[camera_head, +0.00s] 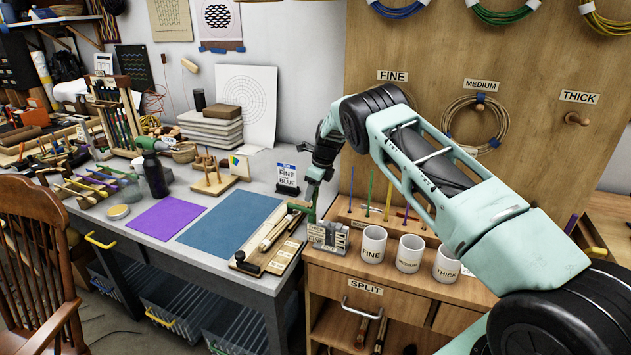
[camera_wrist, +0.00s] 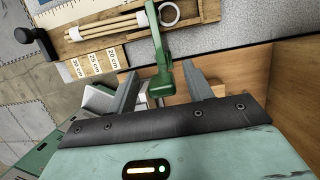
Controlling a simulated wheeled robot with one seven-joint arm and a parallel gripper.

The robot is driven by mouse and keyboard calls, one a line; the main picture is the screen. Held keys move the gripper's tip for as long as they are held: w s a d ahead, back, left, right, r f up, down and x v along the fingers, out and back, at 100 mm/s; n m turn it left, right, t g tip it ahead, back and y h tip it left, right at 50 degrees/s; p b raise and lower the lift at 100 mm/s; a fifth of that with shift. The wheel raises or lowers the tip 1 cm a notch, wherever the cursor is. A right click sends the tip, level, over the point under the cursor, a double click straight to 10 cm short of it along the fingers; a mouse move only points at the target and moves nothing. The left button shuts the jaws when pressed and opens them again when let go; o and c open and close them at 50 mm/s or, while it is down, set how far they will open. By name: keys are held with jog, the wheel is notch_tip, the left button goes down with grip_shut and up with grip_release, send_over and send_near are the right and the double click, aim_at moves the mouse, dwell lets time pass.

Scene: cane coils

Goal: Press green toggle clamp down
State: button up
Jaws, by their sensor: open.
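The green toggle clamp (camera_wrist: 157,48) stands at the right end of a wooden measuring board (camera_wrist: 75,48) in the wrist view. My gripper (camera_wrist: 160,72) is open, with its two grey fingers on either side of the clamp's lower part in the picture. I cannot tell whether either finger touches it. In the head view, the clamp (camera_head: 298,208) shows as a small green bar beside my gripper (camera_head: 309,197), at the far end of the board near the desk's right edge. My gripper hides part of it there.
Thin cane rods (camera_wrist: 110,28) lie on the board, with a black knob (camera_wrist: 26,35) at its other end. White cups (camera_head: 373,244) and a slotted metal block (camera_head: 328,237) stand close on the wooden cabinet. The blue mat (camera_head: 228,222) is clear.

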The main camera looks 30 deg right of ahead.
jog(key=b+v, duration=0.4)
jog(key=v, duration=1.3)
jog(key=shift+d+r, duration=0.1)
jog(key=shift+r, duration=0.05)
